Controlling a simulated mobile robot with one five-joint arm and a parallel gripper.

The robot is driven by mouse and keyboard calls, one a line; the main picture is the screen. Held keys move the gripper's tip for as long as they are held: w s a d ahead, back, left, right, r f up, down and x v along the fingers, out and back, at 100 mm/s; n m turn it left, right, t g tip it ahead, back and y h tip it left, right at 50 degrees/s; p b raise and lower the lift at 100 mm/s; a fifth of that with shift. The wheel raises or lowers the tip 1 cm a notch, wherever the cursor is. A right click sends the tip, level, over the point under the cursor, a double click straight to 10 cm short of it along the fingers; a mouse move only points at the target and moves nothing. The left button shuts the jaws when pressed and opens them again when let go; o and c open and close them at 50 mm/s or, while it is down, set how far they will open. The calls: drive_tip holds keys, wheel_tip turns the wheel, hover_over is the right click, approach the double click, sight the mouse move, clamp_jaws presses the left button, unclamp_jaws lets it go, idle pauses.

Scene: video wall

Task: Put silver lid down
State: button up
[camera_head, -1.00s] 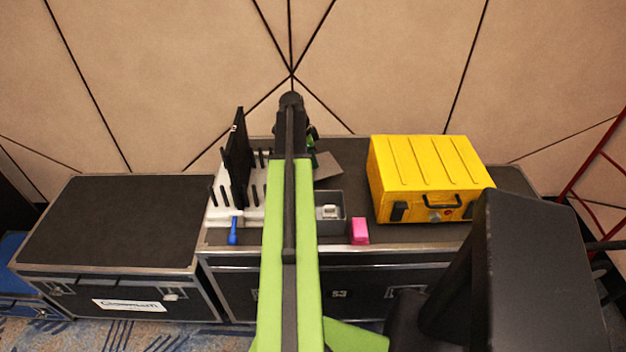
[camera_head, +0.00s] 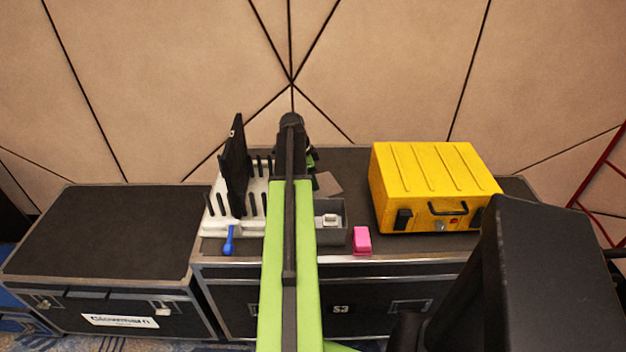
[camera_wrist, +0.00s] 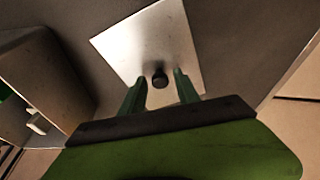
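The silver lid (camera_wrist: 150,48) is a square plate with a dark round knob (camera_wrist: 159,78). It appears to lie flat on the top of the black case, beyond the grey bin. In the head view the lid (camera_head: 327,184) shows just right of my arm, partly hidden by it. My gripper (camera_wrist: 160,84) is open in the wrist view, its two green fingers on either side of the knob with a gap showing at each side. In the head view my gripper is mostly hidden behind my arm.
A grey bin (camera_head: 331,238) with a white item (camera_head: 328,220) stands nearer than the lid. A pink block (camera_head: 361,240), a yellow case (camera_head: 435,185), a white rack (camera_head: 210,228) with a black panel (camera_head: 235,165) and a blue object (camera_head: 229,240) share the case top (camera_head: 300,258).

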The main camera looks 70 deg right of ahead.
drive_tip(key=shift+o, duration=0.2)
drive_tip(key=p+v, duration=1.2)
drive_tip(key=shift+r, duration=0.2)
